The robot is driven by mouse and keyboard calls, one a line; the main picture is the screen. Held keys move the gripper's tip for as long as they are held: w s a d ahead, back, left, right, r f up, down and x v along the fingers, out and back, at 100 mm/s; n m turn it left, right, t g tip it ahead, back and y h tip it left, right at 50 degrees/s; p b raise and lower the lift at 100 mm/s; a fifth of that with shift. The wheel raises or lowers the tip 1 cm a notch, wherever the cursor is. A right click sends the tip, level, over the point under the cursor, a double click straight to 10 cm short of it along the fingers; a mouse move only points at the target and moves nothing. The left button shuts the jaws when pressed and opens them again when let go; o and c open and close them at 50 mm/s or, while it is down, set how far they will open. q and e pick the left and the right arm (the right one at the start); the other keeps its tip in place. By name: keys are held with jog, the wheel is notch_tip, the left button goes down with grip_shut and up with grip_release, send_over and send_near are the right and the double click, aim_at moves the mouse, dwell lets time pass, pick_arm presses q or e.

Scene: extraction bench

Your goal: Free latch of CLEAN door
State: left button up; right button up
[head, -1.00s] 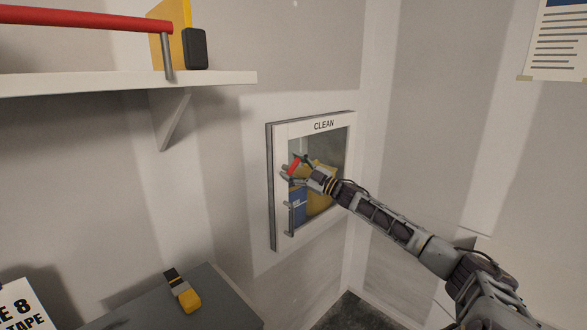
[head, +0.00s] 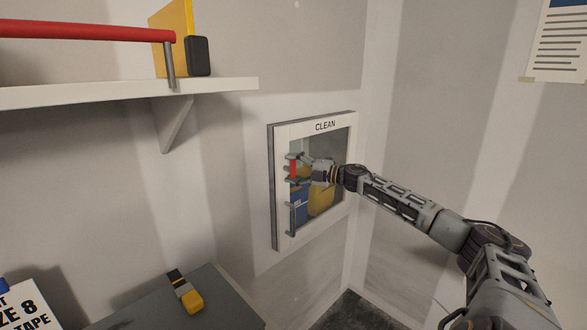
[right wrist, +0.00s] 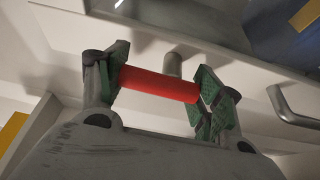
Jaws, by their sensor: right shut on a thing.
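The CLEAN door (head: 324,126) is a white-framed window panel in the wall, and it looks closed. Its red latch (head: 293,169) stands about upright on the left side of the frame. My right gripper (head: 291,168) is shut on the latch, with one finger above and one below. In the right wrist view the red latch (right wrist: 160,86) spans between the green finger pads of my right gripper (right wrist: 162,88), with a grey metal post behind it. A grey pull handle (head: 291,218) sits below the latch on the frame. My left gripper is not in view.
Behind the glass are yellow (head: 320,202) and blue (head: 299,204) items. A white shelf (head: 215,88) juts out at upper left. A grey surface with a yellow and black object (head: 186,294) lies at lower left.

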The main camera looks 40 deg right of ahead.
dwell(0.5)
jog(key=o, duration=1)
jog(key=shift+o, duration=0.2)
jog(key=shift+s+d+f, duration=0.15)
jog(key=shift+s+d, duration=0.15)
jog(key=shift+s, duration=0.2)
jog(key=shift+v, duration=2.45)
jog(key=shift+v, duration=2.95)
jog(key=shift+r+n, duration=0.2)
jog(key=shift+n, duration=0.1)
